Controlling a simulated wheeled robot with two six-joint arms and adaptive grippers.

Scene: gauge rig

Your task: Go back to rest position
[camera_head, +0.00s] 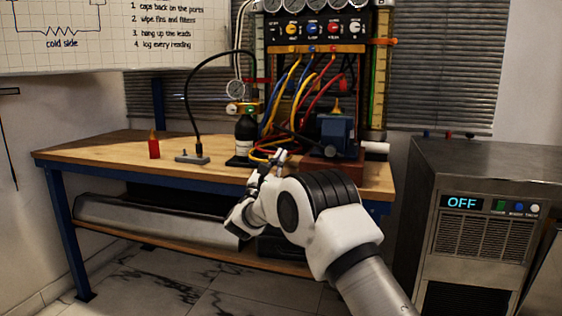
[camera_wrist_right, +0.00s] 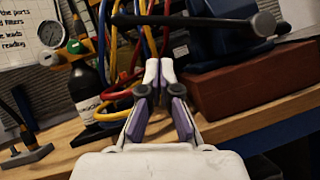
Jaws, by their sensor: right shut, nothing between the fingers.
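My right gripper (camera_head: 268,165) shows in the head view in front of the workbench's front edge, near the hoses. In the right wrist view its fingers (camera_wrist_right: 159,75) are together at the tips, with nothing between them. They point toward the coloured hoses (camera_wrist_right: 127,65) and the bench top. My right arm comes in from the bottom right of the head view. My left gripper does not show.
The wooden workbench (camera_head: 110,150) carries a red bottle (camera_head: 154,146), a grey clamp base (camera_head: 192,157), a dark gas bottle (camera_head: 245,132) and a blue pump (camera_head: 336,131). The gauge panel (camera_head: 314,28) stands behind. A metal chiller reading OFF (camera_head: 480,165) stands at right.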

